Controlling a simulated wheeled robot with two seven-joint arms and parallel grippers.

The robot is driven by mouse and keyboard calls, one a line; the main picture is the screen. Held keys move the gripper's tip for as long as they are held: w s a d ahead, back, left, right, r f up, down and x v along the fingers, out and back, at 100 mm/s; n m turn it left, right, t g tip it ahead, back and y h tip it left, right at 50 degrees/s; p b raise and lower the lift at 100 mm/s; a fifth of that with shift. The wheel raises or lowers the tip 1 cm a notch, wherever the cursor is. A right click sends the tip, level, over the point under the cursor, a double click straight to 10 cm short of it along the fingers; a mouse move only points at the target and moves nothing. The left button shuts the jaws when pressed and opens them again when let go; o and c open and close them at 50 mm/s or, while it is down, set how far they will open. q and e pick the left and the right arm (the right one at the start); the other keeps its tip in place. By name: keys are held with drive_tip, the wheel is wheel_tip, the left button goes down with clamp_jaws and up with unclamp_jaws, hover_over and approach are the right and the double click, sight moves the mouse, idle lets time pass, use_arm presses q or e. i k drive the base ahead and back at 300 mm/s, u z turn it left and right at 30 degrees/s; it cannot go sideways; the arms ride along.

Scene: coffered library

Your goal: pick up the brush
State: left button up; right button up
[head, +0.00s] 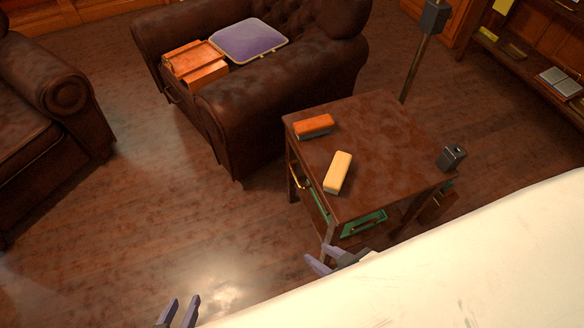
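Two brush-like blocks lie on the small dark wooden table (385,125). One is a yellow block (339,171) with a paler underside, lying near the table's left front edge. The other is an orange-red block (314,126) with a darker underside, near the back left corner. I cannot tell for certain which one is the brush. My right gripper (322,260) is open and empty, in front of and below the table's near corner. My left gripper (180,311) is open and empty at the bottom edge of the view, well away from the table.
A small dark object (452,157) stands at the table's right corner. The table has a green-lined open drawer (364,222). A leather armchair (270,105) with a purple cushion (249,40) and an orange box (194,62) stands behind left. Floor is clear left of the table.

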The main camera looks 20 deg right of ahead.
sight(333, 182)
drive_tip(key=u, duration=2.7)
drive_tip(key=k, duration=1.3)
drive_tip(key=z, duration=2.2)
drive_tip(key=i, duration=0.5)
drive_tip(key=u, duration=0.05)
